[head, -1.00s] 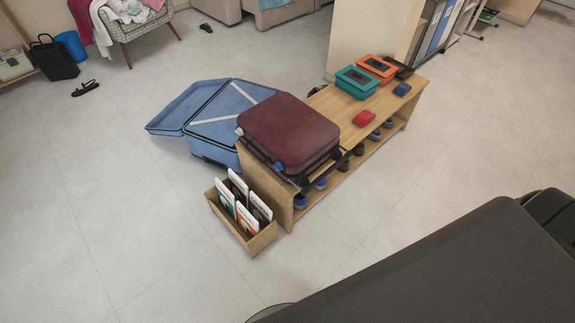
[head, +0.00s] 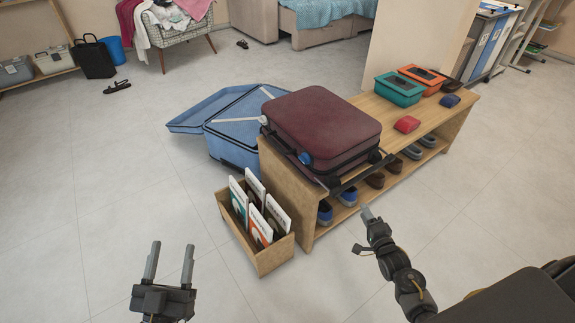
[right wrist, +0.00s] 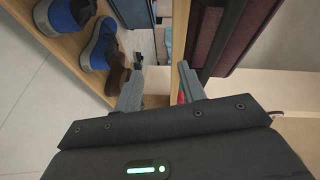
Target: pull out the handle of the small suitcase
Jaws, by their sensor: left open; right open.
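The small maroon suitcase (head: 320,122) lies flat on the near end of a wooden bench. A dark bar (head: 362,173), which looks like its handle, runs along its front edge, close to the suitcase body. My right gripper (head: 366,228) is open and empty in front of the bench, apart from the bar. My left gripper (head: 171,262) is open and empty over the floor at lower left.
The bench (head: 305,222) holds boxes, a red item and shoes on its lower shelf, with blue shoes (right wrist: 98,45) near my right gripper. A wooden magazine box (head: 272,259) stands before it. An open blue suitcase (head: 232,150) lies behind.

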